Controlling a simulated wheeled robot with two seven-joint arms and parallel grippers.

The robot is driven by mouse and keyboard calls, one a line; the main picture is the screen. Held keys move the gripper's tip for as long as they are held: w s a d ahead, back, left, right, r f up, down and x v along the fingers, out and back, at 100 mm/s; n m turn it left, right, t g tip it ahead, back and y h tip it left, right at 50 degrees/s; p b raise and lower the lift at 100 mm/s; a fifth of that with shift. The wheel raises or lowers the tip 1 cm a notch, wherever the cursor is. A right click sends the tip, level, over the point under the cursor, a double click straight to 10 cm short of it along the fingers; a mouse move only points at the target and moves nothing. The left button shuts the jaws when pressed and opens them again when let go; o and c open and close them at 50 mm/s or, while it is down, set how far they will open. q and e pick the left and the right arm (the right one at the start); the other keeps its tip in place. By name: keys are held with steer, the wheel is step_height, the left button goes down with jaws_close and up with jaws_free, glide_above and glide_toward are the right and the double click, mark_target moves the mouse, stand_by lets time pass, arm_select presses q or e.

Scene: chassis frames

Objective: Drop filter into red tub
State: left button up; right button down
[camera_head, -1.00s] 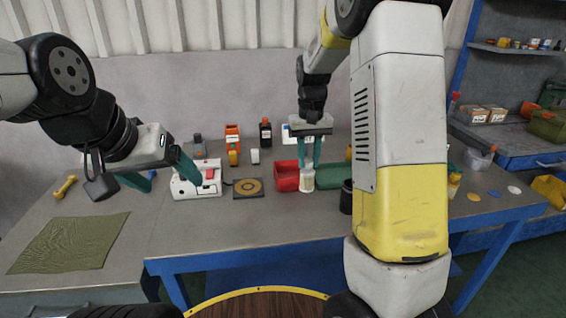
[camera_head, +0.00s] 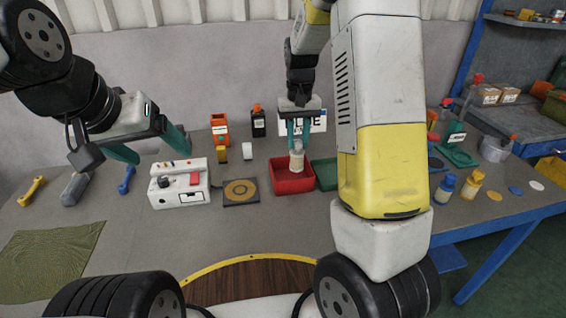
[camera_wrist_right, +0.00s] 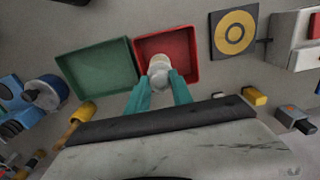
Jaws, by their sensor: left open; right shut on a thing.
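The filter (camera_head: 297,160) is a small cream-white cylinder. My right gripper (camera_head: 298,146) is shut on it and holds it upright over the red tub (camera_head: 292,187). In the right wrist view the filter (camera_wrist_right: 158,66) shows between the fingertips, in front of the tub's inside (camera_wrist_right: 183,47). Whether the filter touches the tub floor I cannot tell. The tub looks otherwise empty. My left gripper (camera_head: 152,150) is open and empty, in the air above the left part of the bench, behind the white device.
A green tub (camera_head: 325,173) stands right beside the red one. A white device (camera_head: 180,185) and a dark pad with a tan ring (camera_head: 241,191) are to the left. Orange and black items stand behind. Blue and yellow bottles (camera_head: 470,186) stand at the right.

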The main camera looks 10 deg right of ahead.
steer(key=shift+f, duration=1.2)
steer(key=c, duration=1)
jaws_free()
steer(key=shift+c, duration=0.2)
